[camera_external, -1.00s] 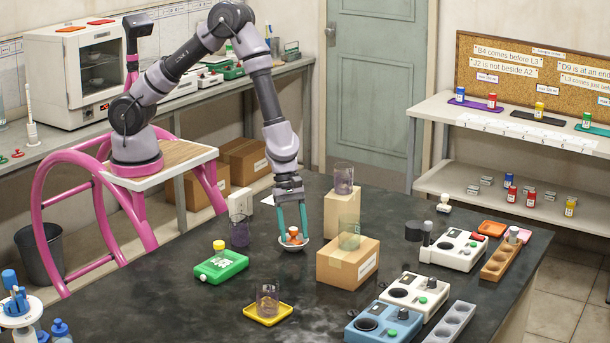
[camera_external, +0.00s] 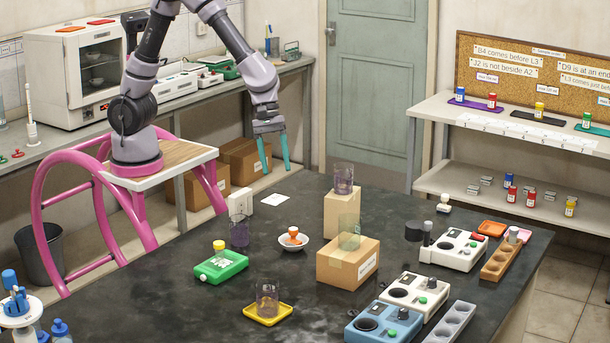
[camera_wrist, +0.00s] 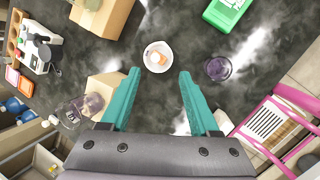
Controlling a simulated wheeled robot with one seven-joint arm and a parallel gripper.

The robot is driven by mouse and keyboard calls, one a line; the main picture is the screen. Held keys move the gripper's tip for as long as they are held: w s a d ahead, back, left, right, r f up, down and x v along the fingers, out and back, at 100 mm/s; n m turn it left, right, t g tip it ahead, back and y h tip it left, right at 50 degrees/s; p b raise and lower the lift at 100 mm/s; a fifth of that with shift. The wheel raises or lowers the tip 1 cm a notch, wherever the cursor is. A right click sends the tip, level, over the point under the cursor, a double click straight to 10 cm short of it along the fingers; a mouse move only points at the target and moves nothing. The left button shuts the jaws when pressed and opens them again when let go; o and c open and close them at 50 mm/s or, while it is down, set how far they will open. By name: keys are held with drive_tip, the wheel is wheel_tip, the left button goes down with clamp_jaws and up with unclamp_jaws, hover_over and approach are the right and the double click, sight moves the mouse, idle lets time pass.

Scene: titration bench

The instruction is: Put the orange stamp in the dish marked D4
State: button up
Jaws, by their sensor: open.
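The orange stamp (camera_external: 293,232) sits in a small white dish (camera_external: 306,242) on the dark bench. The stamp (camera_wrist: 158,57) and dish (camera_wrist: 148,64) also show in the wrist view, ahead of the fingertips. No D4 marking is readable on the dish. A white card (camera_external: 275,200) lies on the bench behind the dish; its writing is too small to read. My gripper (camera_external: 274,168) is open and empty, raised above and behind the dish. In the wrist view my gripper (camera_wrist: 158,75) has its teal fingers wide apart with nothing between them.
A cardboard box (camera_external: 340,268) with a glass on it stands right of the dish, and a taller block (camera_external: 341,212) with a beaker behind it. A green device (camera_external: 221,266) and a purple glass (camera_external: 240,233) are to the left. A yellow tray (camera_external: 250,311) with a beaker is in front.

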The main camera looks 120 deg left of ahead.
drive_tip(key=s+d+r+m+t+y, duration=0.2)
drive_tip(key=s+r+m+t+y, duration=0.1)
drive_tip(key=s+r+m, duration=1.9)
drive_tip(key=s+m+y, duration=0.1)
drive_tip(key=s+m, duration=0.2)
drive_tip(key=m, duration=0.2)
drive_tip(key=shift+s+d, duration=0.3)
drive_tip(key=shift+s, duration=0.05)
